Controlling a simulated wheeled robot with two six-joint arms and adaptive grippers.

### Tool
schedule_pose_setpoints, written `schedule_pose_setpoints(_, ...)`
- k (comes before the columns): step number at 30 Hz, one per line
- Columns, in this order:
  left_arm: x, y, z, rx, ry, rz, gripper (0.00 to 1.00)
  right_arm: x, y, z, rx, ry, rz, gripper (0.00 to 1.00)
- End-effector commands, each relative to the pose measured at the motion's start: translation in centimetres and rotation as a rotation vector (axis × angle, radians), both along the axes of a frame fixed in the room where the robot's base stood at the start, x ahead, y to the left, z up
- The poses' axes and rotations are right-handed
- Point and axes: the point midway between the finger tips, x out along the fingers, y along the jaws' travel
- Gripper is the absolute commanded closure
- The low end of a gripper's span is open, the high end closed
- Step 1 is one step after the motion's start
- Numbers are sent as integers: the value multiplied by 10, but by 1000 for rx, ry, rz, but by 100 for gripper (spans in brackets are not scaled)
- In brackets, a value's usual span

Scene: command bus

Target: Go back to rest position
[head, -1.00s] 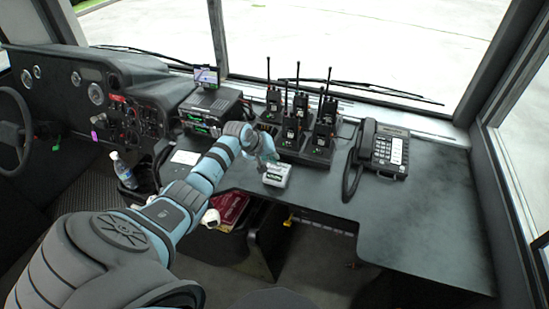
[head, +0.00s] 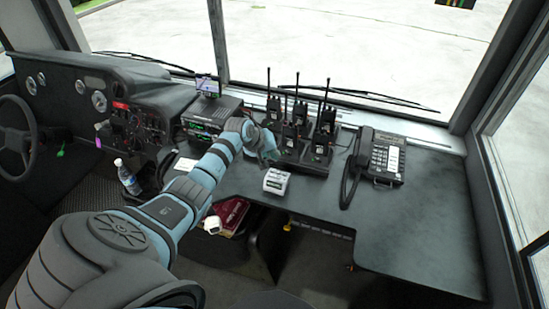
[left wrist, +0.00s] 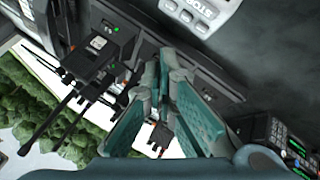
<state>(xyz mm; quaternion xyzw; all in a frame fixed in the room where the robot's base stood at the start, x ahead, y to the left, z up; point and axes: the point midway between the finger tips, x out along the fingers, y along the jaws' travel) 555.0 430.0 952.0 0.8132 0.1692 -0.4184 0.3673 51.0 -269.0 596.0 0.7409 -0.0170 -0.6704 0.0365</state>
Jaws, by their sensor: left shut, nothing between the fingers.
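My left gripper (head: 268,152) is above the dark desk, between the white button box and the charger rack of handheld radios. In the left wrist view its teal fingers (left wrist: 166,72) come together at the tips with nothing between them. The white button box (head: 276,181) sits on the desk just in front of the gripper, apart from it. It also shows at the top of the left wrist view (left wrist: 203,10). My left arm reaches in from the lower left. My right gripper is not in view.
The charger rack (head: 312,163) with several antenna radios (head: 323,140) stands close behind the gripper. A desk phone (head: 385,158) is to the right. A dash radio unit (head: 210,117) with a small screen is to the left. The desk's right part (head: 425,225) is clear.

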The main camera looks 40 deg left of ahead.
Motion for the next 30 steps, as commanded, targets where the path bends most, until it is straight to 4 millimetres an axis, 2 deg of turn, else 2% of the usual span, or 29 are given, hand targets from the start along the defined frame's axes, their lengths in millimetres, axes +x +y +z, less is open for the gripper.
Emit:
schedule_pose_setpoints(13, -1, -1, -1, 2, 2, -5, 100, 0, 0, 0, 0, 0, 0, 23)
schedule_pose_setpoints(16, -14, -18, -16, 38, 29, -67, 100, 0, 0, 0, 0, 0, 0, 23)
schedule_pose_setpoints(17, -22, -28, -24, 62, 44, -108, 100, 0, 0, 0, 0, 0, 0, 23)
schedule_pose_setpoints(19, -52, -59, -47, 132, 90, -229, 100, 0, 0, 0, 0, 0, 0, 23)
schedule_pose_setpoints(22, -108, -104, -74, 235, 150, -410, 100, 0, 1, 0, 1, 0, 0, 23)
schedule_pose_setpoints(26, -176, -143, -85, 333, 201, -573, 100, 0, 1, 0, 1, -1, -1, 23)
schedule_pose_setpoints(30, -238, -168, -79, 405, 235, -679, 100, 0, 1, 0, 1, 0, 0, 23)
